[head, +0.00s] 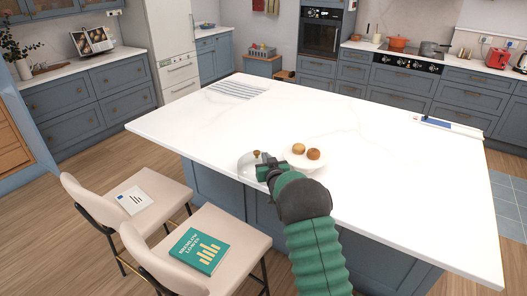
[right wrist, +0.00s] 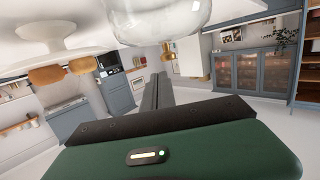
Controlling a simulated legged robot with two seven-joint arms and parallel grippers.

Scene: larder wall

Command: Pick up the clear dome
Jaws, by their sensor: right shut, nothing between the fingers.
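The clear dome (head: 246,163) stands on the white island worktop near its front edge, with a small brass-coloured knob on top. In the right wrist view the dome (right wrist: 165,18) shows at the top of the picture, tilted by the camera's angle. My right gripper (head: 264,168) is beside the dome's right side and partly hides it. Its fingers (right wrist: 158,80) are together and hold nothing. Whether they touch the dome I cannot tell. My left gripper is not in view.
A striped cloth (head: 237,89) lies at the back left of the worktop (head: 390,175). Much of the worktop is clear.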

